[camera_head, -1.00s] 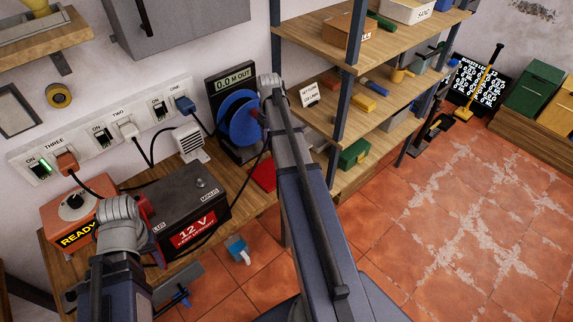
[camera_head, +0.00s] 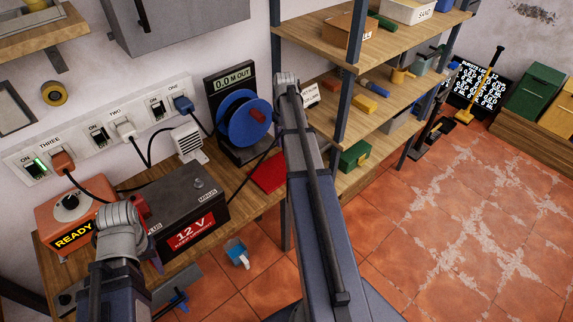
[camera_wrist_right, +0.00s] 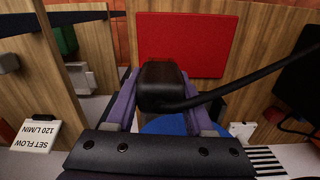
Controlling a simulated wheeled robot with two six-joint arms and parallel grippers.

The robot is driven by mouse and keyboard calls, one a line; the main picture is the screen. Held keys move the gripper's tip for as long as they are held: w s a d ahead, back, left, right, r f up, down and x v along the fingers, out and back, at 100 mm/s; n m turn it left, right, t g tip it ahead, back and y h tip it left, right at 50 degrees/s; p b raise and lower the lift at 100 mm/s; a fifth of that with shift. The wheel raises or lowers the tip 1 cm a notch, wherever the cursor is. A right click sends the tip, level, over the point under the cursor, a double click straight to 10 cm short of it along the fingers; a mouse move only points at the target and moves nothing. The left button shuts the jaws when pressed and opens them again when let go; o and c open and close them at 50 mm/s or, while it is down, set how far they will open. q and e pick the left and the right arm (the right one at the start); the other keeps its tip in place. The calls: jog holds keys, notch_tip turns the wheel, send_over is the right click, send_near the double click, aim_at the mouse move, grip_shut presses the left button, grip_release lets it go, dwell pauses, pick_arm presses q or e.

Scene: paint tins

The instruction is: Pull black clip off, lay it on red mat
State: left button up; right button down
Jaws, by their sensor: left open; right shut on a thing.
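The black clip (camera_wrist_right: 162,84) is a dark block with a black cable, held between the purple fingers of my right gripper (camera_wrist_right: 160,95) in the right wrist view. The red mat (camera_wrist_right: 187,40) lies just beyond it there, and the clip seems apart from it. In the head view the red mat (camera_head: 269,173) lies at the bench's right end; my right arm hides the right gripper and clip. The battery (camera_head: 180,212) shows a bare metal post (camera_head: 198,183) and a red clip (camera_head: 140,208). My left gripper (camera_head: 153,262) is open by the battery's front left, mostly hidden by its arm.
A blue cable reel (camera_head: 243,122) stands behind the mat, with a white vented box (camera_head: 188,144) to its left. An orange READY box (camera_head: 70,222) is left of the battery. Shelves (camera_head: 375,125) stand to the right. A blue-and-white mug (camera_head: 237,252) is below the bench edge.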

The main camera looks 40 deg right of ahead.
jog(key=shift+f, duration=0.1)
dwell(0.3)
notch_tip(320, 180, down, 8)
jog(key=b, duration=0.7)
jog(key=shift+r+b, duration=0.25)
jog(key=shift+b, duration=0.1)
jog(key=shift+f+b, duration=0.7)
jog(key=shift+c, duration=1)
grip_release()
jog(key=shift+r, duration=0.1)
jog(key=shift+r, duration=0.1)
notch_tip(320, 180, up, 8)
jog(key=p, duration=0.8)
jog(key=shift+f, duration=0.2)
